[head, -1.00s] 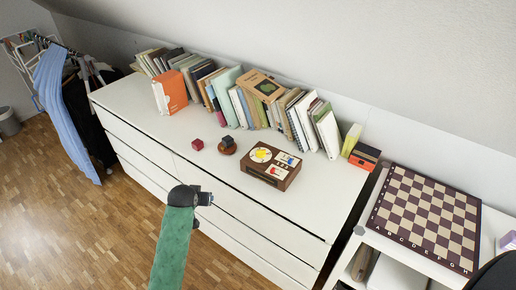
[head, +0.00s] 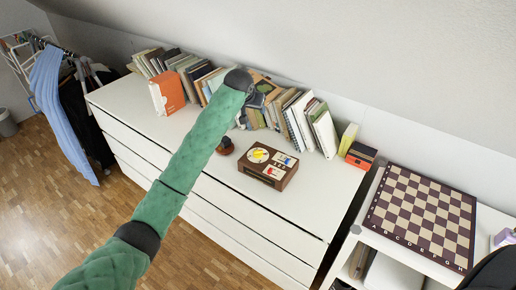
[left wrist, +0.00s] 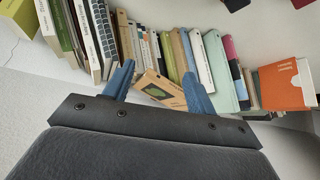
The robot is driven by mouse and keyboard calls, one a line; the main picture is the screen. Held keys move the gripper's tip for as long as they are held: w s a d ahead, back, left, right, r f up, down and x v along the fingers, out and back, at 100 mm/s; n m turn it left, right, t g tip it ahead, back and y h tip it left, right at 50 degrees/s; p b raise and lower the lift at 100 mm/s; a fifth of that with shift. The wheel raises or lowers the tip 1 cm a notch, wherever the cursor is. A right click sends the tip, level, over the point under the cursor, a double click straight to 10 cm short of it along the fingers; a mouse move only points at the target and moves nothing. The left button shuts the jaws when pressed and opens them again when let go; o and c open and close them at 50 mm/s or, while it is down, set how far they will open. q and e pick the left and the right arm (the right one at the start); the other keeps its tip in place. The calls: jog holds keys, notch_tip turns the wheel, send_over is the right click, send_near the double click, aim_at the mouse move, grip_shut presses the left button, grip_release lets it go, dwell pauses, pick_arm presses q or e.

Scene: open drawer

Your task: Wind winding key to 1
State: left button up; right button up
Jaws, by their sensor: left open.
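A brown wooden box (head: 252,171) with a white top panel stands on the white dresser. On its panel sits a round white dial with a yellow piece (head: 258,155), which may be the winding key; it is too small to be sure. Small blue and red parts lie to the dial's right. My left gripper (head: 258,98) is above the row of books, behind and above the box. In the left wrist view its two blue fingers (left wrist: 158,78) are apart with nothing held, and books show beyond them. My right gripper is not in view.
Books (head: 322,128) line the back of the dresser (head: 318,205), with an orange book (head: 168,92) at the left. A round dark wooden piece (head: 225,147) is left of the box. A chessboard (head: 420,215) lies at the right. The dresser's right front is clear.

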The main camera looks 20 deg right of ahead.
pick_arm(q)
notch_tip(320, 180, down, 2)
jog(key=s+d+n+g+y, duration=0.2)
jog(key=d+g, duration=0.1)
jog(key=n+g+y, duration=0.2)
jog(key=n+g, duration=0.1)
jog(key=n, duration=0.1)
send_over(258, 151)
notch_tip(258, 151, down, 6)
jog(key=shift+r, duration=0.15)
jog(key=shift+f+p, duration=1.4)
jog(key=shift+f, duration=2.45)
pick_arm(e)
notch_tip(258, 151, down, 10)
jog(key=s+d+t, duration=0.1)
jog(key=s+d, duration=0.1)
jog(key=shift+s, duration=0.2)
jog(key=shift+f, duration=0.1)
pick_arm(q)
jog(key=c, duration=1)
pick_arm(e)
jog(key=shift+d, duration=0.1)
